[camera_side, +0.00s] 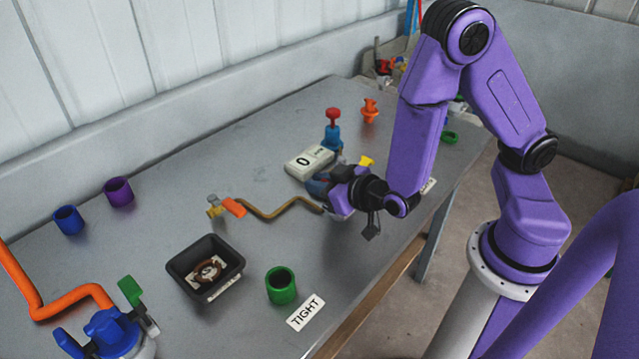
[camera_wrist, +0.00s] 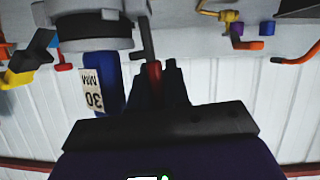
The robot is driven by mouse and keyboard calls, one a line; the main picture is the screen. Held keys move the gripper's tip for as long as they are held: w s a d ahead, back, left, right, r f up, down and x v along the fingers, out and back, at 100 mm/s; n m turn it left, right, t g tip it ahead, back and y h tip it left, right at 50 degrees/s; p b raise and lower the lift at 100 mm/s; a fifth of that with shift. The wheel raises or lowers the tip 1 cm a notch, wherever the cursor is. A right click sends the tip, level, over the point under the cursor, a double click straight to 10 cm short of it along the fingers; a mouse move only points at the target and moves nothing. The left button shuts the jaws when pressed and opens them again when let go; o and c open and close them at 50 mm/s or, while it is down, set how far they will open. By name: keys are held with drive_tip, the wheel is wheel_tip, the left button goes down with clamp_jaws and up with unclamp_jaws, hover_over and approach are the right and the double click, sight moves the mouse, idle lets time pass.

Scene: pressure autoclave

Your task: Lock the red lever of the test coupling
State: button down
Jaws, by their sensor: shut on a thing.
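The red lever (camera_wrist: 154,75) shows in the wrist view, on a grey rod beside the grey round body of the test coupling (camera_wrist: 95,22). My gripper (camera_wrist: 162,72) is shut on the red lever, its dark fingers on either side of it. In the side view my gripper (camera_side: 322,186) is low over the table beside the white display box. It and my wrist hide most of the coupling and the lever there. I cannot tell the lever's angle against the coupling for sure.
A blue cylinder labelled 30 MM (camera_wrist: 108,85) is close left of my fingers. The display box (camera_side: 309,162) and a red-topped blue fitting (camera_side: 332,128) stand behind. A brown hose (camera_side: 268,215) runs left to a valve. A black tray (camera_side: 178,268) and green cup (camera_side: 281,290) stand in front.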

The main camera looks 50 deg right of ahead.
drive_tip(key=c, duration=1.2)
unclamp_jaws()
drive_tip(key=shift+a, duration=0.2)
